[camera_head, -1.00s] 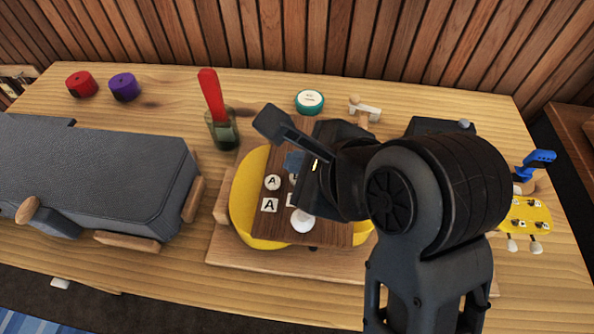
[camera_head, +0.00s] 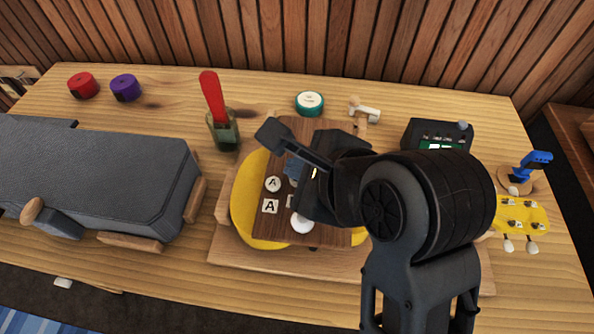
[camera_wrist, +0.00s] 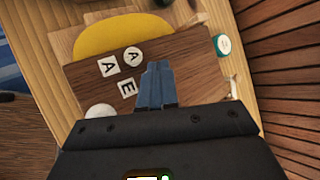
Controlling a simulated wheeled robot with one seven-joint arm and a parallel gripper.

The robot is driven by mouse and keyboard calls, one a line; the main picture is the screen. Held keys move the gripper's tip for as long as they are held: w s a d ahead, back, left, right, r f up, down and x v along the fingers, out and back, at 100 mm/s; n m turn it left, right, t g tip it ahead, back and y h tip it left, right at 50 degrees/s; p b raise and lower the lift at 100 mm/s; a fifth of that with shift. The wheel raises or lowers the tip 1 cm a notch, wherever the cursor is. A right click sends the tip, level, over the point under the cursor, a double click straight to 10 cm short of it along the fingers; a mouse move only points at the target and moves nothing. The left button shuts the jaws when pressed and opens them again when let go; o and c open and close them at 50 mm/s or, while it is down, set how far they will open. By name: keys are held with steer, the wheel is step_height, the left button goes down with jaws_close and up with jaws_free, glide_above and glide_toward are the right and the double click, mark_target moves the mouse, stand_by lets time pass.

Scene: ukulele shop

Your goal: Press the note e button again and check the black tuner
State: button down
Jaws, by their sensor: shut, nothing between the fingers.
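My gripper (camera_wrist: 157,70) is shut and empty, its blue fingertips pointing down at the brown wooden panel over the yellow ukulele body. In the head view the gripper (camera_head: 293,168) is partly behind my arm. The E label (camera_wrist: 127,87) lies just left of the fingers in the wrist view. The round E button is not visible; the fingers cover the spot beside its label, and contact cannot be told. The round A button (camera_head: 273,184) and square A label (camera_head: 270,206) are clear. The black tuner (camera_head: 438,130) stands at back right, its screen partly visible with green and white; the reading is illegible.
A white knob (camera_head: 302,223) sits on the panel. A grey case (camera_head: 100,180) lies left. A jar with a red-handled tool (camera_head: 223,130), a teal roll (camera_head: 309,103) and a wooden-and-white piece (camera_head: 364,112) stand behind. A yellow headstock (camera_head: 522,216) lies right.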

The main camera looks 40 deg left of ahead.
steer(key=shift+f, duration=0.55)
stand_by(0.9)
steer(key=shift+r, duration=0.1)
steer(key=shift+r+p, duration=0.95)
steer(key=shift+p, duration=0.65)
step_height(320, 180, up, 3)
steer(key=p, duration=0.3)
steer(key=shift+f+p, duration=0.1)
steer(key=shift+p, duration=0.2)
steer(key=shift+r+p, duration=0.8)
steer(key=shift+r, duration=0.3)
steer(key=shift+f, duration=0.1)
